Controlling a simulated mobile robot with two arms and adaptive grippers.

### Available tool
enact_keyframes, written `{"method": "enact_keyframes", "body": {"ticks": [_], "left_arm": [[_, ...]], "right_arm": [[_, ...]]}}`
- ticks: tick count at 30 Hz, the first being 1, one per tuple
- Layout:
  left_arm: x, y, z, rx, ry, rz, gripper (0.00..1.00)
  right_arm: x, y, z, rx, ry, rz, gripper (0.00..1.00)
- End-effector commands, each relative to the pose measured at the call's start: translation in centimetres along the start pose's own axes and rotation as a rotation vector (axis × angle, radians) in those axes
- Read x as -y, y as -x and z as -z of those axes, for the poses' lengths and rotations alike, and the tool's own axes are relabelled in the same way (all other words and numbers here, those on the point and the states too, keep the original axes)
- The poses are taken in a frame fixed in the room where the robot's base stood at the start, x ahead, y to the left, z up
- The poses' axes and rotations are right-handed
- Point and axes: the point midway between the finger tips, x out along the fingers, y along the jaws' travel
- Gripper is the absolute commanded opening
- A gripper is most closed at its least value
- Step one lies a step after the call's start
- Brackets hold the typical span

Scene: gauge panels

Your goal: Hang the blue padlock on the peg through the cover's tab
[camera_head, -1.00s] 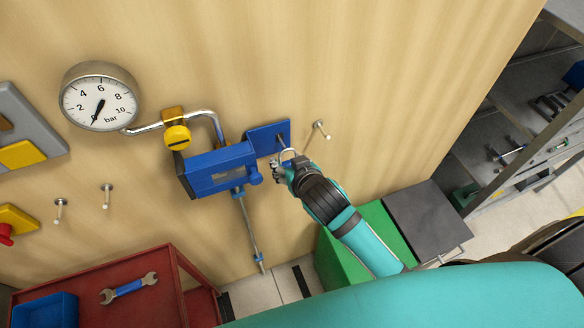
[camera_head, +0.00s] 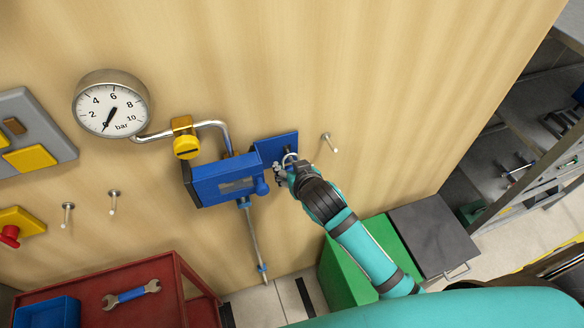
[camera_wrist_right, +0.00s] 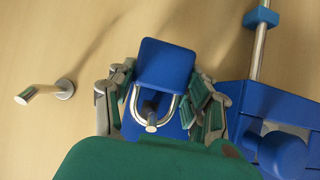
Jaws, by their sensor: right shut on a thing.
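My right gripper (camera_head: 283,171) is shut on the blue padlock (camera_wrist_right: 165,63), whose body sits between the fingers in the right wrist view. In the head view the gripper hides the body, and the silver shackle (camera_head: 289,158) shows above it. In the wrist view the peg (camera_wrist_right: 151,118) appears inside the shackle loop, against the blue tab (camera_wrist_right: 168,128); how deep the shackle sits along the peg is unclear. The tab (camera_head: 268,146) adjoins the blue cover (camera_head: 226,180) in the head view. My left gripper is not in view.
A bare peg (camera_head: 327,138) sticks out right of the tab; it also shows in the wrist view (camera_wrist_right: 42,93). A yellow valve (camera_head: 187,146) and a gauge (camera_head: 111,104) are to the left. A green box (camera_head: 345,270) stands below my right arm.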

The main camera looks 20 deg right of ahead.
Motion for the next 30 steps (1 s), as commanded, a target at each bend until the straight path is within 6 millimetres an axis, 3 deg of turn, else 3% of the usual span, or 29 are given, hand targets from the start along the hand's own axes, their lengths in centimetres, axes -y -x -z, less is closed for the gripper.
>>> {"method": "enact_keyframes", "body": {"ticks": [10,11,17,26,30], "left_arm": [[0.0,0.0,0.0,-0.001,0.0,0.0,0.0],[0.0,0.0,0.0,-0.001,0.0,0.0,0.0],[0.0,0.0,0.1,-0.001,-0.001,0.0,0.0],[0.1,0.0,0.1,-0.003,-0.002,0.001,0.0],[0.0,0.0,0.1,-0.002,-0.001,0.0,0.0]], "right_arm": [[0.0,0.0,0.0,-0.001,0.0,0.0,0.15],[0.0,0.0,0.0,-0.001,0.0,0.0,0.51],[0.0,0.0,0.0,-0.001,0.0,0.0,0.77],[0.0,0.2,-0.1,0.001,0.001,0.0,0.77],[0.0,1.6,-0.1,0.001,0.0,0.001,0.77]]}}
